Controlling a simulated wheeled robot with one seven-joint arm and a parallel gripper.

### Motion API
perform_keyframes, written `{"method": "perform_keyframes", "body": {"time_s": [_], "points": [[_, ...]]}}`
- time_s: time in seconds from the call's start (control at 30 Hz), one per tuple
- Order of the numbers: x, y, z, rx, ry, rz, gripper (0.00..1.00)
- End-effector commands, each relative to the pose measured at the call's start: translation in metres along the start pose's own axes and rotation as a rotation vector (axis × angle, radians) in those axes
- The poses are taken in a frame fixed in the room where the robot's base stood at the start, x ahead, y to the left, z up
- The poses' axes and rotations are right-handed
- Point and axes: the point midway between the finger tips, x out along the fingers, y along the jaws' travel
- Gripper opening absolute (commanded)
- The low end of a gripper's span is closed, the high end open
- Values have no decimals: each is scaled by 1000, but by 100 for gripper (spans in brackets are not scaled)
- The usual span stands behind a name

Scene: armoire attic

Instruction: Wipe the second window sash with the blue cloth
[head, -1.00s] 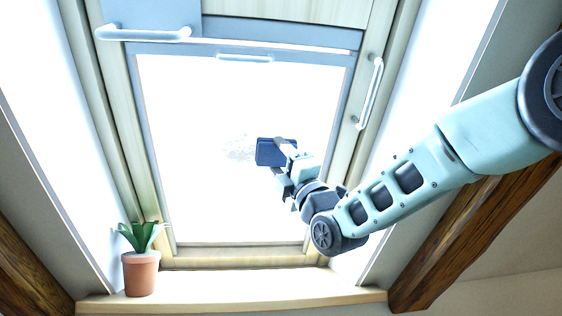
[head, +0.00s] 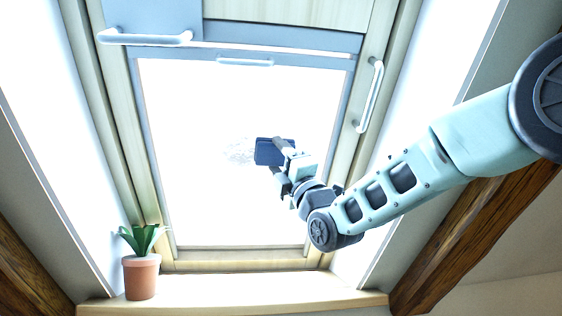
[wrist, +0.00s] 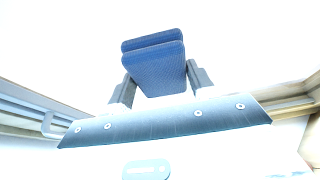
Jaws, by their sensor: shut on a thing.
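The blue cloth (head: 268,152) is a dark blue folded pad in front of the bright window pane, right of its middle in the head view. It also shows in the wrist view (wrist: 158,72), between the two fingers. My gripper (head: 285,162) is shut on the cloth; its fingers (wrist: 160,80) flank the pad in the wrist view. The window sash (head: 147,130) has a pale grey-blue frame around a glaring white pane. A faint grey speckled patch (head: 238,150) shows on the pane just left of the cloth. Whether the cloth touches the glass I cannot tell.
A potted plant (head: 141,278) stands at the left of the wooden sill (head: 230,287). A bar handle (head: 145,37) is at the upper left and another handle (head: 371,95) on the right frame. Wooden beams (head: 445,240) flank the window. The pane around the cloth is clear.

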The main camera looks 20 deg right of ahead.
Motion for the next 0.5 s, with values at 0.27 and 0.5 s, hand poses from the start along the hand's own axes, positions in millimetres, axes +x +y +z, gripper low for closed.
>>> {"method": "perform_keyframes", "body": {"time_s": [0.27, 0.5], "points": [[6, -2, -24, 1, 2, 2, 35], [11, -1, -34, 0, 0, 1, 35]]}}
